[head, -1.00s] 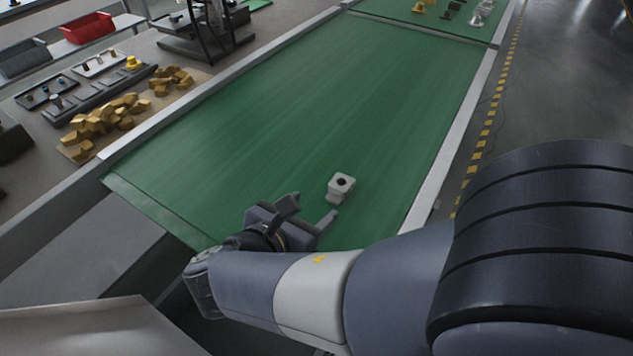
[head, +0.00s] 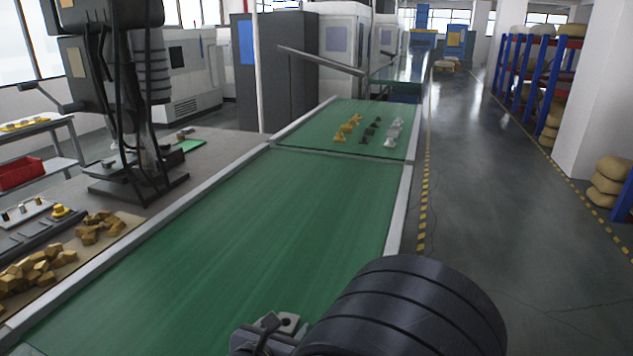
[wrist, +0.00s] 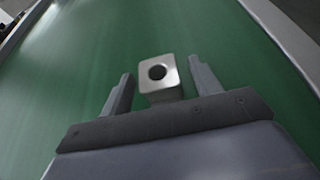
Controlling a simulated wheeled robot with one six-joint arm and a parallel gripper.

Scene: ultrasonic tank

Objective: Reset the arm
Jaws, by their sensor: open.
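My gripper (wrist: 160,84) is open in the wrist view, with its two fingers apart. A light grey metal block with a round dark hole (wrist: 158,74) sits on the green belt between and slightly beyond the fingers. I cannot tell whether either finger touches it. In the head view, my gripper (head: 268,332) is at the bottom edge, mostly hidden by my arm and cut off by the frame. The block (head: 288,322) shows just beside it.
The green conveyor (head: 250,230) is clear ahead. Several yellow, dark and pale parts (head: 370,130) stand on its far section. A side table at left holds wooden-looking blocks (head: 40,268) and a dark machine (head: 110,90). Open floor (head: 490,230) lies to the right, with shelving (head: 540,75) beyond.

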